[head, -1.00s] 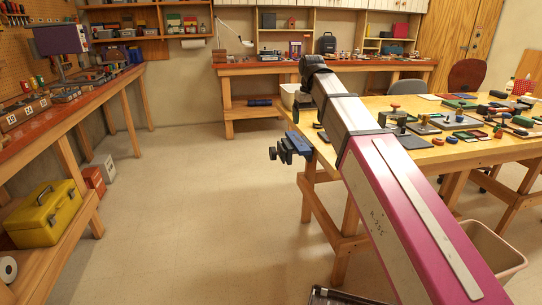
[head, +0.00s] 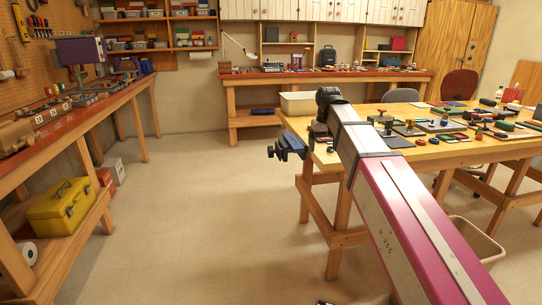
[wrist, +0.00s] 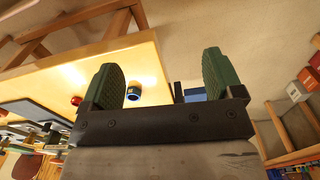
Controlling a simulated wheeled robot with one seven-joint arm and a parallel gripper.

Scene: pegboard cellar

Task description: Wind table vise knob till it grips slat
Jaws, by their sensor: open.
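The blue table vise (head: 290,146) is at the near left corner of the wooden table (head: 440,155), jutting out past the edge. A dark knob (head: 270,152) shows on its left side. In the wrist view part of the blue vise (wrist: 194,94) shows between the fingers, mostly hidden behind the gripper body. I cannot make out a slat or whether the jaws touch one. My gripper (wrist: 162,82) is open and empty, its two green-padded fingers wide apart. In the head view my arm ends above the table corner, and its fingers cannot be made out there.
Pads, small tools and knobs cover the table's middle and right. A small blue-rimmed round item (wrist: 134,92) and a red knob (wrist: 76,100) lie on the tabletop. A bin (head: 475,240) stands below. The floor left of the table is clear, up to the long workbench (head: 60,125).

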